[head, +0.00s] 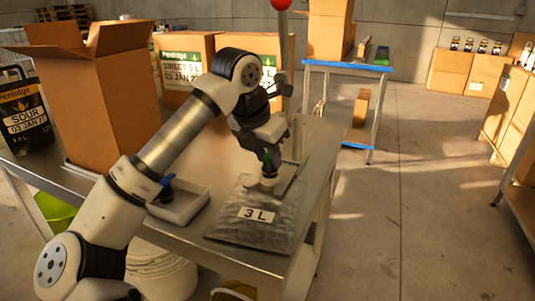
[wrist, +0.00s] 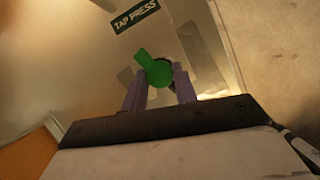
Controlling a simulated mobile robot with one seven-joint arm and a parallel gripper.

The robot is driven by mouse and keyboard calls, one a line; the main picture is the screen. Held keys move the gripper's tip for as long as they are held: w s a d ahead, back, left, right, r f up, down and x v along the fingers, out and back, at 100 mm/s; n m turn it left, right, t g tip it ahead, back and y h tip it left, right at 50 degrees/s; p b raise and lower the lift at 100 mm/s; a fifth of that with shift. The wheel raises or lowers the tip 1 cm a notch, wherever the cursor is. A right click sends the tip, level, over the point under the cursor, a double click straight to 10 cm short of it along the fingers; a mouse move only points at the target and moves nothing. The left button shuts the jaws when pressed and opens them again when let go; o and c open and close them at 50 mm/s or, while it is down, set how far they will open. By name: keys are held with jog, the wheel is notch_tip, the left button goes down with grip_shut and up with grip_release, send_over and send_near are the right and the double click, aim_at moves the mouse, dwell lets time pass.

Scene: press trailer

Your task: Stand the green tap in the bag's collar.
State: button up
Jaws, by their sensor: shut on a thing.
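The green tap (wrist: 155,72) is held between the fingers of my gripper (wrist: 160,90) in the wrist view. In the head view my gripper (head: 269,158) is above the white collar (head: 269,180) of the silver bag (head: 250,215), which lies on the metal table and is labelled 3 L. A small bit of the green tap (head: 267,163) shows just over the collar. The fingers and the tap overlap there, so I cannot tell whether the tap is seated in the collar or only above it.
A white tray (head: 182,208) with a blue tap (head: 167,184) is left of the bag. An open cardboard box (head: 110,100) stands behind it at the left. A red ball (head: 281,4) tops a post behind my gripper. A TAP PRESS sign (wrist: 135,15) shows in the wrist view.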

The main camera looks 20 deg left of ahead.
jog(key=shift+f, duration=0.2)
jog(key=o, duration=1)
jog(key=v, duration=1.4)
